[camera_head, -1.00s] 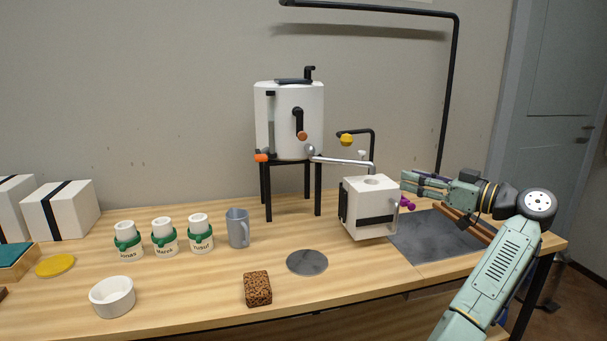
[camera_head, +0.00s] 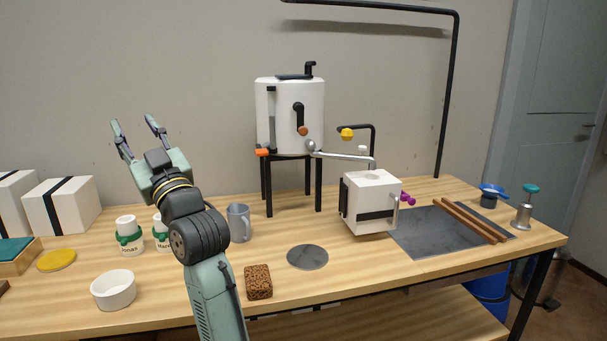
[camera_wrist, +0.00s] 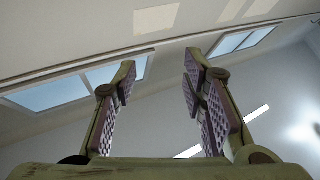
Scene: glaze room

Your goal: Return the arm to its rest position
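My gripper (camera_head: 138,128) is raised at the left, in front of the grey wall and above the small jars. Its two fingers point up and stand apart, with nothing between them. In the wrist view my gripper (camera_wrist: 160,85) is also open and empty, facing the ceiling and its skylights. My arm rises from the bottom edge of the head view and hides the third small jar and part of the second.
A white bowl (camera_head: 113,290), a brown speckled block (camera_head: 258,282), a grey mug (camera_head: 239,222) and a labelled jar (camera_head: 129,236) stand on the wooden table. A white urn (camera_head: 290,115) and white box (camera_head: 369,203) stand further right. Wooden rods (camera_head: 469,222) lie on a dark mat (camera_head: 425,236).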

